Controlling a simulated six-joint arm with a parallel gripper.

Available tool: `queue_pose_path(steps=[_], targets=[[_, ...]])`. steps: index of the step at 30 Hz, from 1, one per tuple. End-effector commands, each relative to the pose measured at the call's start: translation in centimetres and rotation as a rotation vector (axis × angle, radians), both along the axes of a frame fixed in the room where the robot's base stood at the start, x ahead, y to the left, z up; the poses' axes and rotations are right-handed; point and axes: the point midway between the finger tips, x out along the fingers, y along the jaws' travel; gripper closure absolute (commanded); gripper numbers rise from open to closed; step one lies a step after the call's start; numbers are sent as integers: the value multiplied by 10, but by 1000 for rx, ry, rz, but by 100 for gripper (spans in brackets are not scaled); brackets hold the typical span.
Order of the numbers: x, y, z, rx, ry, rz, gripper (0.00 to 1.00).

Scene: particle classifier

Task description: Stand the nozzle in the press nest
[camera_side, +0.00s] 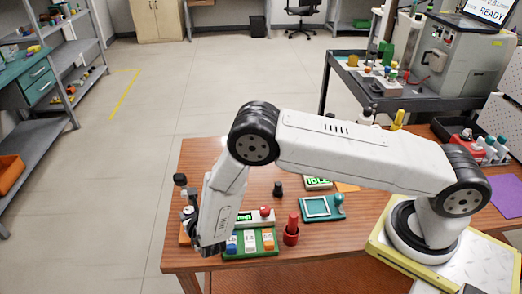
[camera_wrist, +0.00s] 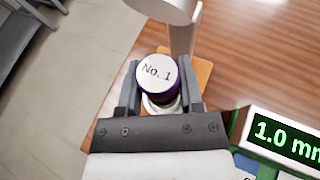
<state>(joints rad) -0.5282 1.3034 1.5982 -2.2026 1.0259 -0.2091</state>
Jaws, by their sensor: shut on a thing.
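In the wrist view my gripper (camera_wrist: 160,92) is shut on the nozzle (camera_wrist: 155,74), a round piece with a white top marked "No. 1" and a dark purple rim. The nozzle's top faces the camera. Below it a white ring (camera_wrist: 172,108) shows on an orange-brown base (camera_wrist: 203,72), which looks like the press nest; I cannot tell whether the nozzle touches it. A white press part (camera_wrist: 168,8) reaches over from above. In the side view my gripper (camera_side: 208,246) is low at the table's left end, beside the press (camera_side: 181,181); the nozzle is not clearly visible there.
A digital gauge (camera_wrist: 287,142) reading "1.0 mm" stands close right of my gripper. In the side view a green tray (camera_side: 262,250) with coloured blocks, a red cylinder (camera_side: 292,224) and a teal frame (camera_side: 318,216) stand to the right. The table's left edge is close.

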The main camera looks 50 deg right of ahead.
Motion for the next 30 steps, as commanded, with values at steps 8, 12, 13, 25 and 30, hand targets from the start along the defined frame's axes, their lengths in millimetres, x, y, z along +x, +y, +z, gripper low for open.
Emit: queue_pose_path(steps=[8, 12, 13, 25, 30], targets=[[0, 0, -19, 0, -1, 1, 100], [0, 0, -20, 1, -2, 1, 100], [0, 0, -20, 1, -2, 1, 100], [0, 0, -23, 0, 0, 0, 18], [0, 0, -23, 0, 0, 0, 18]])
